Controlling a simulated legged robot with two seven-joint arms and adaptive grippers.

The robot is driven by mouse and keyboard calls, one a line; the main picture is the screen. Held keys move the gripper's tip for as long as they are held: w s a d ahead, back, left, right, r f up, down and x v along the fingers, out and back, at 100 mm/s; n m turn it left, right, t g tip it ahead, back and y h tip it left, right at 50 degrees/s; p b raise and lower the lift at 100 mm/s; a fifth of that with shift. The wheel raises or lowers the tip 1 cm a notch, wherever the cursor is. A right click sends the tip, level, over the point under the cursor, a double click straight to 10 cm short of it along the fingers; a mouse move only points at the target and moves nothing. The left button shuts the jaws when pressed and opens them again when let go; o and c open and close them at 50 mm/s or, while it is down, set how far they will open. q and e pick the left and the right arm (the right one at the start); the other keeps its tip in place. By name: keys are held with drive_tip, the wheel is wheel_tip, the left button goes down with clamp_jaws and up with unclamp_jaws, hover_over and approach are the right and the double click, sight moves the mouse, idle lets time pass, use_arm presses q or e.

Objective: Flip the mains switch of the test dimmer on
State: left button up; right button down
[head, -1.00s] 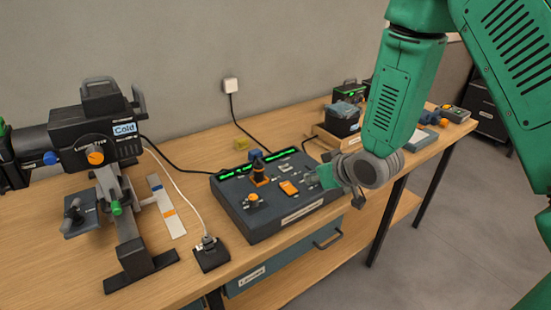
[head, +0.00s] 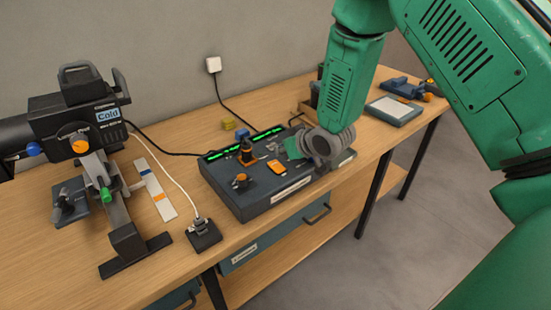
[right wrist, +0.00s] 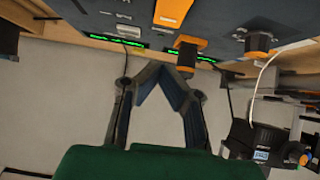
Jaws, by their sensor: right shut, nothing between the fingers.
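The test dimmer appears to be the dark blue console (head: 260,190) on the bench, with lit green strips along its back edge. On its top are an orange rocker-like piece (head: 269,172), an upright blue-and-orange lever (head: 246,151) and a small orange knob (head: 240,181). I cannot tell which is the mains switch. My right gripper (head: 280,144) is over the console's right part, right of the lever, its fingers partly hidden. In the right wrist view its fingers (right wrist: 160,68) are shut and empty, with the orange piece (right wrist: 172,12) beyond them. My left gripper is out of view.
A black spotlight (head: 85,120) on a stand fills the bench's left. A black socket box (head: 203,235) with a white cable stands left of the console. A yellow block (head: 228,124) lies behind it. A blue-framed pad (head: 394,109) lies at the far right.

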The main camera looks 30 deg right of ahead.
sight(272, 161)
drive_tip(key=w+f, duration=0.1)
drive_tip(key=f, duration=0.1)
drive_tip(key=w+f, duration=0.1)
drive_tip(key=shift+a+f, duration=0.1)
drive_tip(key=shift+f, duration=0.3)
drive_tip(key=shift+w+f+p, duration=0.15)
drive_tip(key=shift+f+p, duration=0.15)
drive_tip(key=shift+f, duration=0.75)
drive_tip(key=shift+r, duration=0.1)
